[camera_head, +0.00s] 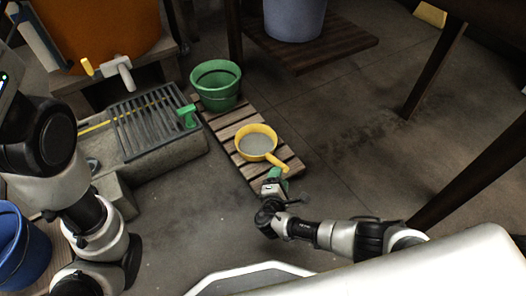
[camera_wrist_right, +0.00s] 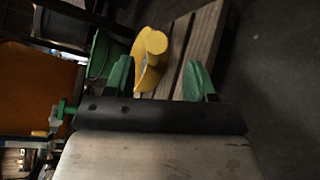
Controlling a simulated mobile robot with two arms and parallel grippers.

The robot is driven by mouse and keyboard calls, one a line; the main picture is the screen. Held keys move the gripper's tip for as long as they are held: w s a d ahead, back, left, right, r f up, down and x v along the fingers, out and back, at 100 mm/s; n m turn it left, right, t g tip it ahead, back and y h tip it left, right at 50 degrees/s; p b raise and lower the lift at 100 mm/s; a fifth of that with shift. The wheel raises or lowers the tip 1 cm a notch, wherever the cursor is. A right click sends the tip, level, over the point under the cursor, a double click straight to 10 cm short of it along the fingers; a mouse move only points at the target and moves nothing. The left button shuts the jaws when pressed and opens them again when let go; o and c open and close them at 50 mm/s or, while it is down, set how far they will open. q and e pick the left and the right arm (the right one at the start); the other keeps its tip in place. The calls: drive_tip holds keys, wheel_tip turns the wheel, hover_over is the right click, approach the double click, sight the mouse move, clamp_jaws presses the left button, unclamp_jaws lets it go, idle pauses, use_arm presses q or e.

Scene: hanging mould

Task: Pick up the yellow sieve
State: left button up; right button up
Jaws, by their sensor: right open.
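The yellow sieve (camera_head: 257,140) is a round shallow pan with a grey mesh and a short handle. It lies on a slatted wooden pallet (camera_head: 297,165), its handle pointing toward my right gripper. My right gripper (camera_head: 277,178) is open and empty, just short of the handle at the pallet's near end. In the right wrist view the sieve (camera_wrist_right: 152,48) shows ahead, its handle end facing the camera, beyond and between the two green fingers of the gripper (camera_wrist_right: 160,80). My left arm shows at the left of the head view, but its gripper does not.
A green bucket (camera_head: 216,86) stands at the pallet's far end. A blue bucket (camera_head: 22,255) is at lower left. Dark table legs (camera_head: 434,70) stand right; floor between is clear.

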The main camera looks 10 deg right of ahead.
drive_tip(key=b+x, duration=0.2)
drive_tip(key=x, duration=0.1)
drive_tip(key=b+x, duration=0.1)
drive_tip(key=x, duration=0.1)
drive_tip(key=shift+w+a, duration=0.1)
drive_tip(key=shift+a, duration=0.15)
drive_tip(key=shift+w+d+r+b, duration=0.1)
drive_tip(key=shift+w+d+b, duration=0.1)
drive_tip(key=shift+w+b, duration=0.2)
clamp_jaws()
